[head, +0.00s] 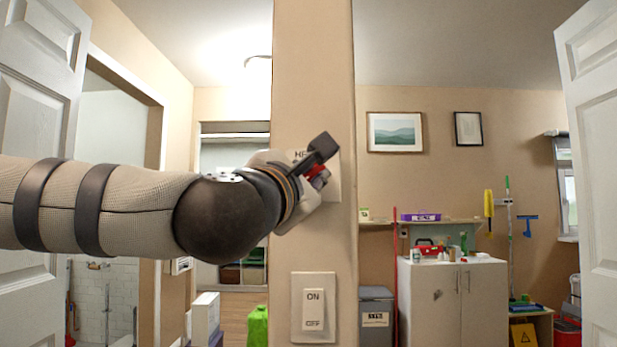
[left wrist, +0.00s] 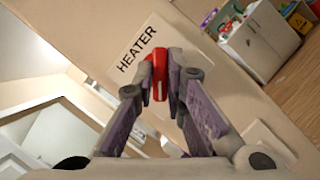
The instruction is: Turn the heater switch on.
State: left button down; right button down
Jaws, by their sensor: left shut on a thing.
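The heater switch has a white plate (head: 333,182) on the beige pillar, mostly hidden by my left gripper (head: 318,168) in the head view. In the left wrist view the plate (left wrist: 130,52) reads HEATER, and a red lever (left wrist: 161,80) sticks out from it. My left gripper (left wrist: 160,72) is shut on the red lever, with its fingers on both sides of it. Red also shows between the fingers in the head view. The lever's exact position is hard to tell. My right gripper is not in view.
A second white switch plate (head: 325,280) with ON and OFF marks sits lower on the pillar (head: 312,60). White doors stand at far left (head: 35,60) and far right (head: 595,90). A white cabinet (head: 430,300) and a grey bin (head: 375,297) stand behind the pillar.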

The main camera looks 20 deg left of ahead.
pick_arm(q)
jog(key=n+y, duration=0.2)
jog(key=n, duration=0.2)
jog(key=n+t+y+b, duration=0.1)
jog(key=n+y, duration=0.1)
jog(key=n, duration=0.2)
jog(key=shift+w+d+f+n, duration=0.1)
jog(key=shift+d+f+n, duration=0.1)
jog(key=shift+n, duration=0.1)
jog(key=n+y, duration=0.2)
jog(key=n, duration=0.2)
jog(key=shift+r+y, duration=0.1)
jog(key=shift+y, duration=0.2)
jog(key=shift+d+n+b, duration=0.1)
jog(key=shift+n+b, duration=0.2)
jog(key=shift+n, duration=0.3)
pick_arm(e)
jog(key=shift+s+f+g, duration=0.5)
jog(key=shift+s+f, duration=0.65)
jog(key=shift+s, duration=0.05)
pick_arm(q)
jog(key=shift+r+n+y, duration=0.15)
jog(key=shift+n+y, duration=0.15)
jog(key=shift+y, duration=0.1)
jog(key=c, duration=1.6)
grip_release()
jog(key=shift+c, duration=0.2)
jog(key=v, duration=1.2)
